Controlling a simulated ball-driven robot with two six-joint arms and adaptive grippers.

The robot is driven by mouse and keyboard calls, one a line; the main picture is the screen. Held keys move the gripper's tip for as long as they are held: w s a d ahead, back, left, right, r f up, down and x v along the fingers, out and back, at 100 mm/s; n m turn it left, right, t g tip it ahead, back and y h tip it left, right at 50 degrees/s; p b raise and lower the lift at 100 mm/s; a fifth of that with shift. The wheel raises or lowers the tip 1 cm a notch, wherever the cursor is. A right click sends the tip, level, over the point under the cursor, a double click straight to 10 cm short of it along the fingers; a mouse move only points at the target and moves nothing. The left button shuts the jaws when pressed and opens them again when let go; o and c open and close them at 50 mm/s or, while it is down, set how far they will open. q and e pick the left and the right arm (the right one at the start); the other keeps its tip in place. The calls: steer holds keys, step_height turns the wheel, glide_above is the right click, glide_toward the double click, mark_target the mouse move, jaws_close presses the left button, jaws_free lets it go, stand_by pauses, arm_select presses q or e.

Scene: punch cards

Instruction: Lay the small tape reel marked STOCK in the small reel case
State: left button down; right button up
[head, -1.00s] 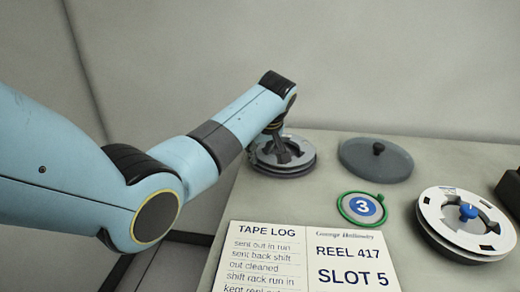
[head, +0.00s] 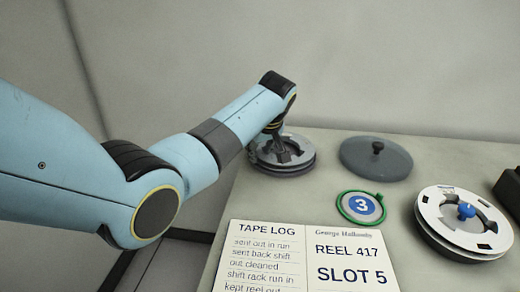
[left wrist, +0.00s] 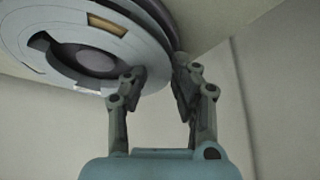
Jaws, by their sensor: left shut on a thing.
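A grey tape reel (head: 268,162) lies at the back left of the table, seeming to sit on or in a slightly wider dark round base; no label can be read on it. My left gripper (head: 284,150) reaches down onto it and is shut on it. In the left wrist view the reel (left wrist: 65,28) shows a pale flange with cut-out windows, and my left gripper (left wrist: 158,82) has its two fingers at its edge. A round dark grey lid-like disc (head: 350,160) with a black knob lies to the right. My right gripper is not in view.
A white reel (head: 432,212) with a blue knob stands at the right. A green-ringed disc (head: 362,207) marked 3 lies mid-table. A paper sheet (head: 310,265) reading TAPE LOG, REEL 417, SLOT 5 lies in front. A black object (head: 510,190) is at the right edge.

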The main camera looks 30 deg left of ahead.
arm_select(q)
steer(key=shift+f, duration=0.35)
steer(key=c, duration=1)
jaws_free()
steer(key=c, duration=0.3)
steer(key=shift+c, duration=0.2)
steer(key=shift+r, duration=0.1)
step_height(320, 180, up, 9)
steer(key=p, duration=0.9)
